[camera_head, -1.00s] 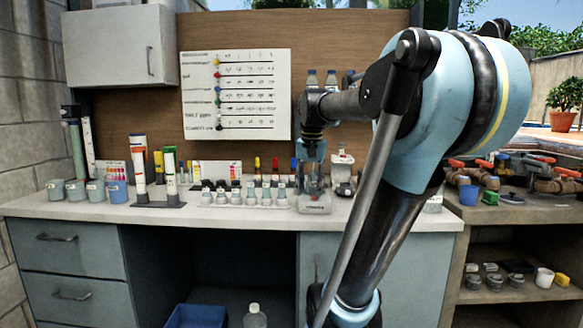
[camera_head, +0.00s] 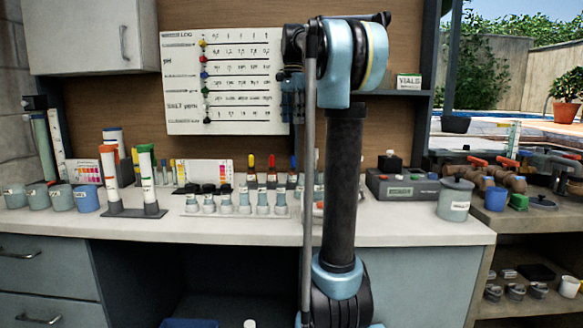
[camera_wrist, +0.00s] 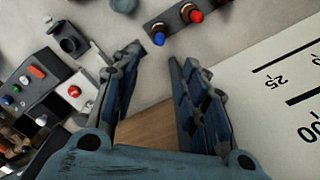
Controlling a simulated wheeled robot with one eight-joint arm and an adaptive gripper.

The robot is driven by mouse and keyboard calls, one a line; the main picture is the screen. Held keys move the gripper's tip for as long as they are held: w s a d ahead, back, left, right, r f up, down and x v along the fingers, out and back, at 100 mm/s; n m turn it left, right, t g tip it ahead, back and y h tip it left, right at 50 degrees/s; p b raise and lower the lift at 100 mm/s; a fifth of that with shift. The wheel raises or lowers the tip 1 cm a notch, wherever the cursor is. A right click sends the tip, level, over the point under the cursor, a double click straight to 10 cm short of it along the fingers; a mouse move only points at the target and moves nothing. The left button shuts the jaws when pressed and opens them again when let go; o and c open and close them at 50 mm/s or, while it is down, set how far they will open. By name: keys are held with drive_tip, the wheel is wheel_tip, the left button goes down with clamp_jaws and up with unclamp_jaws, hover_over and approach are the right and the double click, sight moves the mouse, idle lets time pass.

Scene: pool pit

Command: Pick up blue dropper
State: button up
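The blue dropper (camera_head: 294,164) stands upright at the right end of a row of dropper bottles on the white counter, partly hidden by the vials in front. In the wrist view its blue cap (camera_wrist: 159,39) shows at the end of a dark rack, beside a red-capped dropper (camera_wrist: 196,16). My gripper (camera_wrist: 155,58) is open and empty, with the blue cap ahead of and between its fingertips, apart from them. In the head view my gripper (camera_head: 292,105) hangs pointing down in front of the back board, above the droppers and partly hidden by my arm.
A rack of several vials (camera_head: 236,208) stands in front of the droppers. Two tall test tubes (camera_head: 147,178) stand left. A grey device (camera_head: 402,187) and a lidded pot (camera_head: 455,200) are right. A white panel with black scale marks (camera_wrist: 270,95) fills the wrist view's right side.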

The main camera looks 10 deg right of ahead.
sight(293, 167)
wheel_tip(293, 167, down, 16)
drive_tip(key=shift+w+f, duration=0.1)
drive_tip(key=shift+f, duration=0.15)
drive_tip(key=c, duration=0.7)
idle(0.4)
